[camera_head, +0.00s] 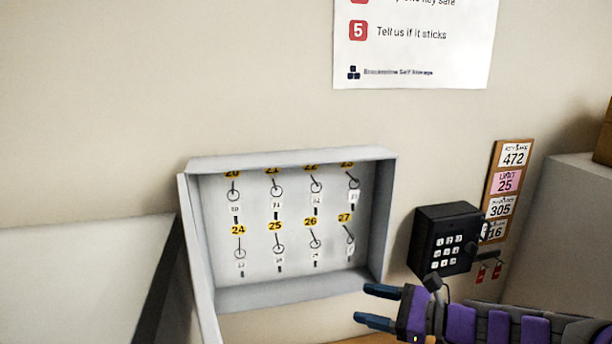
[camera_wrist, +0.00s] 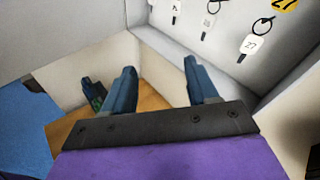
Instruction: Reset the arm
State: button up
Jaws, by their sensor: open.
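My gripper (camera_head: 374,305) is at the lower right in the head view, below the right end of the key cabinet and to the lower left of the keypad box. Its two dark blue fingers point left and stand apart with nothing between them. In the wrist view my gripper (camera_wrist: 162,85) also shows open and empty, above a brown wooden surface (camera_wrist: 160,100). My arm is purple and dark grey and reaches in from the lower right corner.
An open grey key cabinet (camera_head: 390,215) holds several tagged keys on numbered hooks. A black keypad box (camera_head: 447,240) is on the wall beside it. A board (camera_head: 497,195) with labels and red-tagged keys (camera_head: 488,272) is farther right. A white surface (camera_head: 80,270) lies left.

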jog(key=s+a+f+n+g+h+b, duration=0.1)
jog(key=s+a+f+n+g+h, duration=0.2)
jog(key=s+a+n, duration=0.4)
jog(key=s+a+f+n+g+h+b, duration=0.1)
jog(key=s+a+f+n+g, duration=0.35)
jog(key=s, duration=0.55)
jog(key=s+d+f+n+g+h+b, duration=0.1)
jog(key=s+d+f+n+h, duration=0.1)
jog(key=s+d+n+h, duration=0.2)
jog(key=s+d+f+n+g+h+b, duration=0.1)
jog(key=s+d+n+h, duration=0.4)
jog(key=s, duration=0.6)
notch_tip(320, 180, down, 2)
jog(key=shift+d+f+h+b, duration=0.2)
jog(key=shift+d+h+b, duration=0.25)
jog(key=shift+d, duration=0.3)
jog(key=shift+f, duration=0.1)
